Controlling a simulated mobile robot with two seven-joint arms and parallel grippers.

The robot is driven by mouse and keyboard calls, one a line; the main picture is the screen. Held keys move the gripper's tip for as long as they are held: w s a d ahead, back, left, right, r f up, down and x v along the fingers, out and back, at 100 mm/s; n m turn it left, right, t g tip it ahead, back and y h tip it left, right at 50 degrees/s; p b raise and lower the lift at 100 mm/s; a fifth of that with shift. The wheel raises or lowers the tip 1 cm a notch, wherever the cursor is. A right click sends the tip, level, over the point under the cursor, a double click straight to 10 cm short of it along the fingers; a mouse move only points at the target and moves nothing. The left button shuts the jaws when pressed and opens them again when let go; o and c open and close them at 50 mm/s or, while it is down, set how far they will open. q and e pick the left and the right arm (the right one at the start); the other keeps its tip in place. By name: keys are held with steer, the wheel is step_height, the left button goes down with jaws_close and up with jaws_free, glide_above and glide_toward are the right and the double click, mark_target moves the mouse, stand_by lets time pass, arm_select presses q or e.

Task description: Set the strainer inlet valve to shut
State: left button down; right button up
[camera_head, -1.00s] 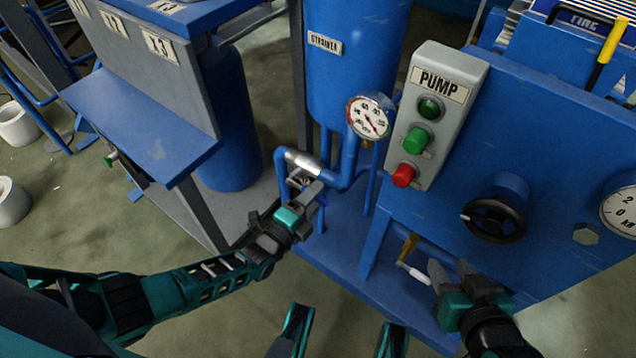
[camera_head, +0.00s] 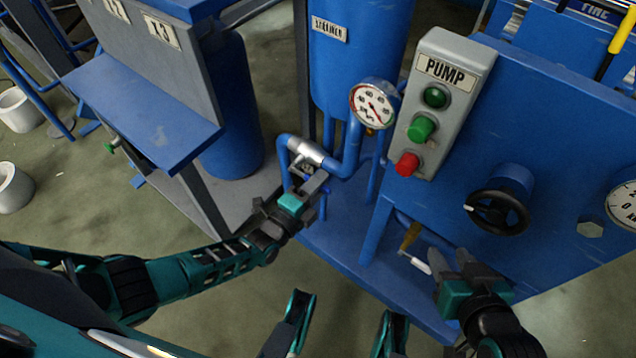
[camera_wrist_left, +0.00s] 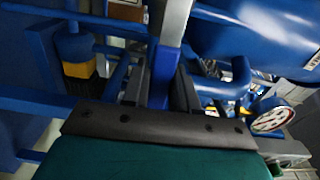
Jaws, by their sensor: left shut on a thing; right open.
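The strainer inlet valve has a silver body (camera_head: 307,151) on the blue pipe below the blue strainer vessel (camera_head: 352,60). My left gripper (camera_head: 314,180) is just below this valve body in the head view. In the left wrist view, the silver body (camera_wrist_left: 174,20) is at the top centre and a blue lever (camera_wrist_left: 162,75) sits between the two dark fingers, which are shut on it. In the head view the fingers mostly hide the lever. My right gripper (camera_head: 456,266) is open and empty in front of the blue pump cabinet, at lower right.
A pressure gauge (camera_head: 373,103) stands close to the right of the valve. The grey pump box (camera_head: 445,105) has green and red buttons. A black handwheel (camera_head: 497,213) and a white-tipped lever (camera_head: 414,262) are near my right gripper. A blue shelf (camera_head: 140,135) is at left.

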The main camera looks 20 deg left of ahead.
mark_target(309, 177)
arm_select(q)
steer(key=shift+r, duration=0.1)
arm_select(e)
steer(key=shift+r, duration=0.1)
